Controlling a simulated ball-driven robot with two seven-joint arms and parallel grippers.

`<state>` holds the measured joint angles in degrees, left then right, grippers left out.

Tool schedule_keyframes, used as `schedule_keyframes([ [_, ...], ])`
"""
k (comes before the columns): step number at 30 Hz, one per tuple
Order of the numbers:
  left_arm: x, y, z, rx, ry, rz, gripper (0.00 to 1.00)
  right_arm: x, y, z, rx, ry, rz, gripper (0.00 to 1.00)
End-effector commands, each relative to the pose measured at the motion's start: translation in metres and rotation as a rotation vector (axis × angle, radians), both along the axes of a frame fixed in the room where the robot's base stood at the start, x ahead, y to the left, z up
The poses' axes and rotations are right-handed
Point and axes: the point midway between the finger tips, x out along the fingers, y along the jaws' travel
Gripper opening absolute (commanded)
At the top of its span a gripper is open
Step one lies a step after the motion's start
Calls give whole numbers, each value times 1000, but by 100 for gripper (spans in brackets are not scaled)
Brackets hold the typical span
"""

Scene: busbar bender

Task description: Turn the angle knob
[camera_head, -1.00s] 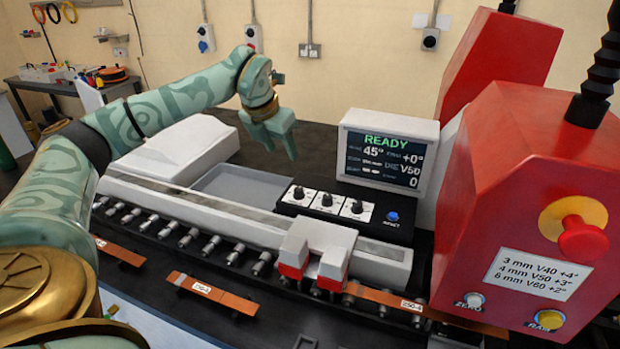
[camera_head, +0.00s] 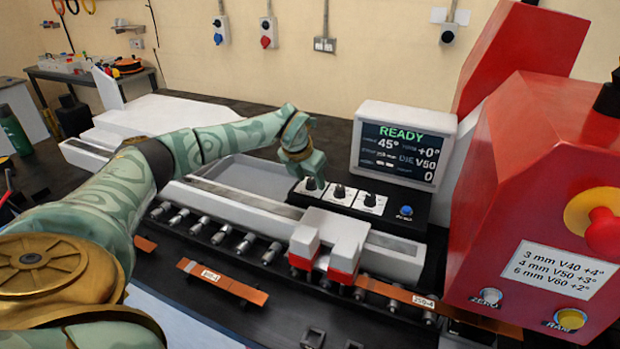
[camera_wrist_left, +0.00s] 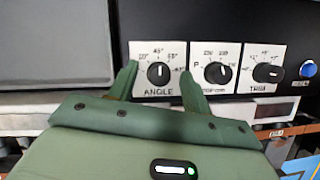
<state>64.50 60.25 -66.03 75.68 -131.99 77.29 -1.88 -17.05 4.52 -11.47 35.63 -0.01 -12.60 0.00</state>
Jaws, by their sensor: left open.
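The angle knob (camera_wrist_left: 158,73) is a black dial with a white mark, on a white plate labelled ANGLE with degree marks around it. In the head view it is the leftmost of three knobs (camera_head: 311,185) on the black control panel (camera_head: 425,228). My left gripper (camera_wrist_left: 160,82) is open, with one finger on each side of the knob in the wrist view. I cannot tell whether the fingers touch it. In the head view the left gripper (camera_head: 306,168) is right at the knob, partly hiding its plate. The display (camera_head: 405,148) reads READY and 45°. My right gripper is not in view.
Two more knobs, the middle one (camera_wrist_left: 217,72) and the trim knob (camera_wrist_left: 267,73), sit close to the right, then a blue button (camera_wrist_left: 308,69). The red machine (camera_head: 550,180) stands at right. Copper bars (camera_head: 222,281) lie in front.

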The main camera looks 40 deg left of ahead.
Motion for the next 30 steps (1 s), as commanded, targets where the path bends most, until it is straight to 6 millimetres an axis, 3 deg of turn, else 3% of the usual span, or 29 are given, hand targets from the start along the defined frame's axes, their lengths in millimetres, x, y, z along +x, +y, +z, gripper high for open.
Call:
schedule_keyframes([
  [6, 0, 0, 0, 0, 0, 0, 49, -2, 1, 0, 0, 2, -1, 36],
  [11, 0, 0, 0, 0, 0, 0, 7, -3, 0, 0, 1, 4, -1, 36],
  [12, 0, 0, 0, 0, 0, 0, 5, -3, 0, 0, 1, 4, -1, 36],
  [23, 0, 1, 1, 0, 0, -43, 5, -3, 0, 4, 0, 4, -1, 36],
  [30, 0, 2, 3, 0, -1, -187, 5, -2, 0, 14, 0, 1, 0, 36],
])
